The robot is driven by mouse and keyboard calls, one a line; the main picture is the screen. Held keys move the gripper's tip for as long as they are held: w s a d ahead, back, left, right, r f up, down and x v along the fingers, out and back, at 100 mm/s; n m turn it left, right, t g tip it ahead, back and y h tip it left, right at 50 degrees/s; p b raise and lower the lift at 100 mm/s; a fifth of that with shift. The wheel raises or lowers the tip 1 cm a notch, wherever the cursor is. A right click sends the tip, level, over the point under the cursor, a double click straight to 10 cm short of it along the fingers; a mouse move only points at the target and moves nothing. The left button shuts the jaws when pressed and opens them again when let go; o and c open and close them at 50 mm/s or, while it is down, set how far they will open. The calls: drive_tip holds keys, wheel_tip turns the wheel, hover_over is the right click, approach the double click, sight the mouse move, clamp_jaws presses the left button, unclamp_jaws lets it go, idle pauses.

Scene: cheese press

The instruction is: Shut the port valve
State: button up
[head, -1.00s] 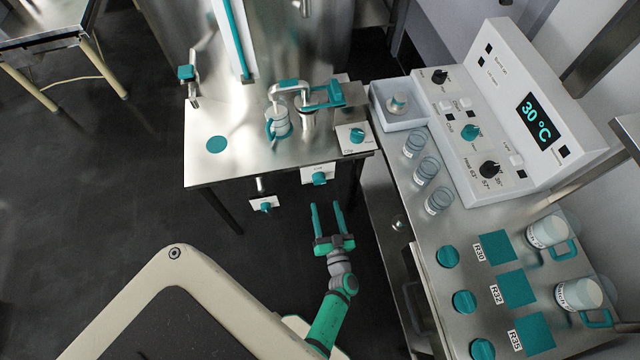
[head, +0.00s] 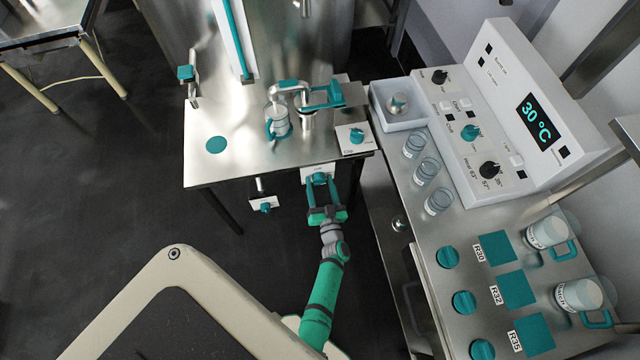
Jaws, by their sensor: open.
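Several teal knobs on white plates are at the steel table's front; I cannot read which one is marked as the port valve. One knob (head: 319,178) sits on a plate at the front edge. A second knob (head: 265,207) is on a plate at the end of a short pipe, lower and to the left. A third knob (head: 357,136) is on a plate on the table's right corner. My gripper (head: 323,187) is open, with its teal fingers pointing at the front-edge knob, one on either side of it in the picture. I cannot tell whether they touch it.
The steel table (head: 235,170) carries a small teal-handled jug (head: 277,122) and a teal-handled clamp (head: 322,95). At right, a bench (head: 408,180) holds jars, mugs and a control box (head: 525,110) reading 30 °C.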

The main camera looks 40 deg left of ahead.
drive_tip(key=shift+c, duration=0.2)
drive_tip(key=c, duration=1)
drive_tip(key=shift+n, duration=0.4)
drive_tip(key=n, duration=0.3)
drive_tip(key=shift+n, duration=0.4)
drive_tip(key=n, duration=0.4)
drive_tip(key=shift+n, duration=0.3)
drive_tip(key=n, duration=0.8)
drive_tip(key=shift+n, duration=0.6)
